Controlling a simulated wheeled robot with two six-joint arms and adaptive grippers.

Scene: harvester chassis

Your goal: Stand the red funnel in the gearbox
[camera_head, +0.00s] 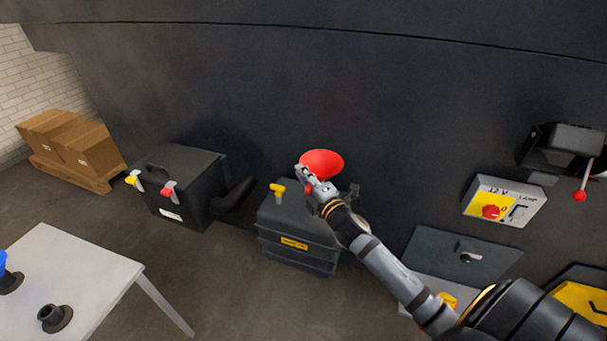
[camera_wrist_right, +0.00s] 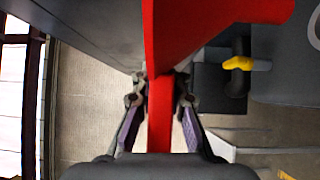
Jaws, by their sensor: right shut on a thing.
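The red funnel (camera_head: 322,163) is held in my right gripper (camera_head: 314,184), its wide mouth facing up. In the right wrist view the gripper (camera_wrist_right: 160,112) is shut on a red part of the funnel (camera_wrist_right: 160,60), with a finger on each side. The gearbox (camera_head: 297,240) is a dark ribbed box with a yellow label, below the funnel in the head view. A yellow-topped plug or dipstick (camera_head: 278,190) stands on its top, and also shows in the right wrist view (camera_wrist_right: 245,63). My arm hides part of the gearbox top. My left gripper is out of view.
A black battery-like box (camera_head: 180,195) with yellow and red terminals stands left of the gearbox. A white table (camera_head: 95,275) at lower left bears a blue object (camera_head: 4,265) and a black holder (camera_head: 55,318). A switch box (camera_head: 503,203) is at right.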

